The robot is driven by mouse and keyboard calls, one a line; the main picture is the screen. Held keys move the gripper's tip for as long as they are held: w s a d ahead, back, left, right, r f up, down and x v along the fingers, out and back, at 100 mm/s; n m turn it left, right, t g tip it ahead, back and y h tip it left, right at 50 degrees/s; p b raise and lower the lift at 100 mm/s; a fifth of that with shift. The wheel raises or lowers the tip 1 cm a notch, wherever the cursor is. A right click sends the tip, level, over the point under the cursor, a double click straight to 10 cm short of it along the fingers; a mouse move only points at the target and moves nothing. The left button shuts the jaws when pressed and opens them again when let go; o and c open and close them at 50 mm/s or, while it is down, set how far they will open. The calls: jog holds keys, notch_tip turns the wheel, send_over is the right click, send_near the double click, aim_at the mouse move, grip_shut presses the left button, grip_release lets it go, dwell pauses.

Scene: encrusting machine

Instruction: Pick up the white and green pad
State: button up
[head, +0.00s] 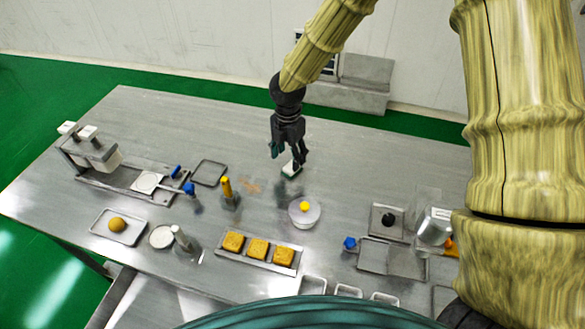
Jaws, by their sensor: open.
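The white and green pad (291,170) lies on the metal table, a little right of the table's centre, with a white top and a green lower edge. My gripper (287,158) points down right above it, its dark fingers apart. One finger is at the pad's left and the other at its right. The fingers partly cover the pad, and I cannot tell whether they touch it.
A round white container (304,221) with a yellow knob stands just in front of the pad. A yellow-topped bottle (227,188) stands to the left. A tray (230,257) with orange-brown squares lies in front. The table behind the gripper is clear.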

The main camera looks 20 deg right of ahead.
aim_at(290, 168)
jog(key=shift+w+d+f+p, duration=0.15)
jog(key=shift+f+p, duration=0.3)
jog(key=shift+f, duration=0.55)
jog(key=shift+d+f+p, duration=0.2)
jog(key=shift+f+p, duration=0.2)
jog(key=shift+f, duration=1.3)
jog(key=c, duration=1.1)
jog(key=shift+r, duration=0.1)
notch_tip(290, 168, up, 10)
jog(key=b, duration=0.2)
